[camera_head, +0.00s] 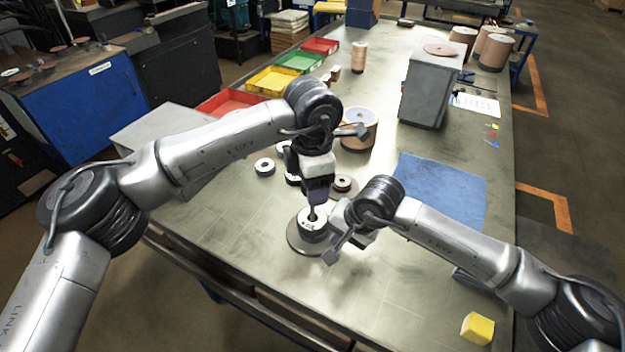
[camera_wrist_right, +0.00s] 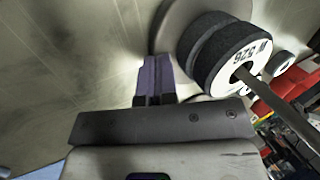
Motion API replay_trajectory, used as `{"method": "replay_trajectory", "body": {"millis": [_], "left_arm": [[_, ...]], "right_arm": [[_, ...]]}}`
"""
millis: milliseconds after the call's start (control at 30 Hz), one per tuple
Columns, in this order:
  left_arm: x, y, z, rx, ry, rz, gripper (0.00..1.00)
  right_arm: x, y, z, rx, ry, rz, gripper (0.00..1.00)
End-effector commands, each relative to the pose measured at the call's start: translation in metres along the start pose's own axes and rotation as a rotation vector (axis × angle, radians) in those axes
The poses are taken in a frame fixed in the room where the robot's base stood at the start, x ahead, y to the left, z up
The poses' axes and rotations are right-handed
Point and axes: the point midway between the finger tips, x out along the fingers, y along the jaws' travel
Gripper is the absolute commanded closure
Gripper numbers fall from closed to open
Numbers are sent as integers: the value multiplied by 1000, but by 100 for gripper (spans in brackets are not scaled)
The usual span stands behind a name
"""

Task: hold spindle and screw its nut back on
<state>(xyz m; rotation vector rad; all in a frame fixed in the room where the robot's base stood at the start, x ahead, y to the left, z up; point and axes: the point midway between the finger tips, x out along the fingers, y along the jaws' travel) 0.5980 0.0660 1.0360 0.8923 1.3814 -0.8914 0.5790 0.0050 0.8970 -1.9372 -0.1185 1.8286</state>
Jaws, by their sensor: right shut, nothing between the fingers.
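In the head view the stack (camera_head: 312,224) stands on a round grey base (camera_head: 297,240). My left gripper (camera_head: 315,203) points down, with its purple fingers right at the rod above the stack. Its grip on the rod is too small to make out. My right gripper (camera_wrist_right: 157,60) has its purple fingers together and empty, beside the stack and apart from the rod. I cannot make out the nut.
Several loose discs (camera_head: 265,167) lie behind the stack, near a brown cylinder (camera_head: 359,131). A blue mat (camera_head: 440,188) lies to the right and a yellow block (camera_head: 477,328) at front right. A grey box (camera_head: 430,90) and coloured bins (camera_head: 272,81) stand farther back.

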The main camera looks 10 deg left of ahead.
Motion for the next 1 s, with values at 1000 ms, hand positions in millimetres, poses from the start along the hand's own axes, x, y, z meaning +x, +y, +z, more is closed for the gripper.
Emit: {"method": "replay_trajectory", "body": {"millis": [1000], "left_arm": [[-1,0,0,-1080,-1,0,36]], "right_arm": [[1,0,1,0,-2,1,100]]}}
